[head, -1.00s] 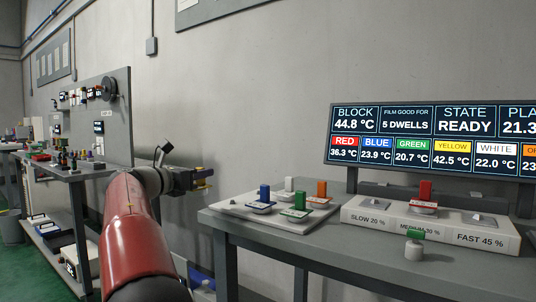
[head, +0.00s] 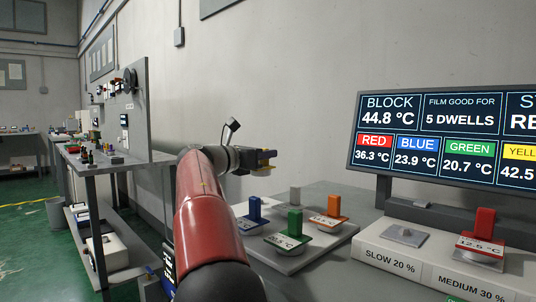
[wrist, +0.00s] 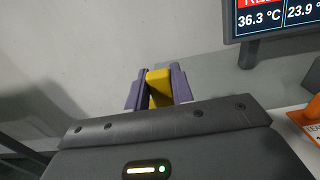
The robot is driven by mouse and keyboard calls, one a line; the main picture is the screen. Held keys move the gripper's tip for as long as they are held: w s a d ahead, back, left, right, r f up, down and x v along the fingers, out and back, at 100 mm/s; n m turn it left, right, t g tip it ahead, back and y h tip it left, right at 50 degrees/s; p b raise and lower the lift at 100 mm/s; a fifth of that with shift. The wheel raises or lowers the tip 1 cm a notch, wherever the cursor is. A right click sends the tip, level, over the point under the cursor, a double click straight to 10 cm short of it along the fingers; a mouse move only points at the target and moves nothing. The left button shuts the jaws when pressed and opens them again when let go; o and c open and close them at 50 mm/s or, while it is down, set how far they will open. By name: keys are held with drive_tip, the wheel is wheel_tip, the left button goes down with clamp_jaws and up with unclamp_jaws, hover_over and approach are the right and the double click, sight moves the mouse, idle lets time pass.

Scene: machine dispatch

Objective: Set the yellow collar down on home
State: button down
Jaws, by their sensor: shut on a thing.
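The yellow collar (wrist: 159,88) is between the purple fingers of my gripper (wrist: 158,92) in the wrist view; only its upright yellow part shows. No label reading home is legible.
A red collar (head: 484,222) stands on the MEDIUM 30 % place of the white block (head: 400,262). The SLOW 20 % pad (head: 402,235) is bare. The display (head: 450,135) rises behind the block. A workbench (head: 100,162) stands at left, with green floor before it.

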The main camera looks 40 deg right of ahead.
sight(257, 175)
drive_tip(key=shift+r+p, duration=0.15)
drive_tip(key=shift+p, duration=0.3)
wheel_tip(257, 175, down, 6)
drive_tip(key=b, duration=0.4)
drive_tip(key=shift+p, duration=0.65)
idle(1.7)
drive_tip(key=shift+f+b, duration=0.8)
drive_tip(key=shift+f, duration=0.35)
drive_tip(key=c, duration=1.1)
unclamp_jaws()
drive_tip(key=shift+a, duration=0.1)
drive_tip(key=a, duration=0.7)
drive_tip(key=shift+s+a, duration=0.35)
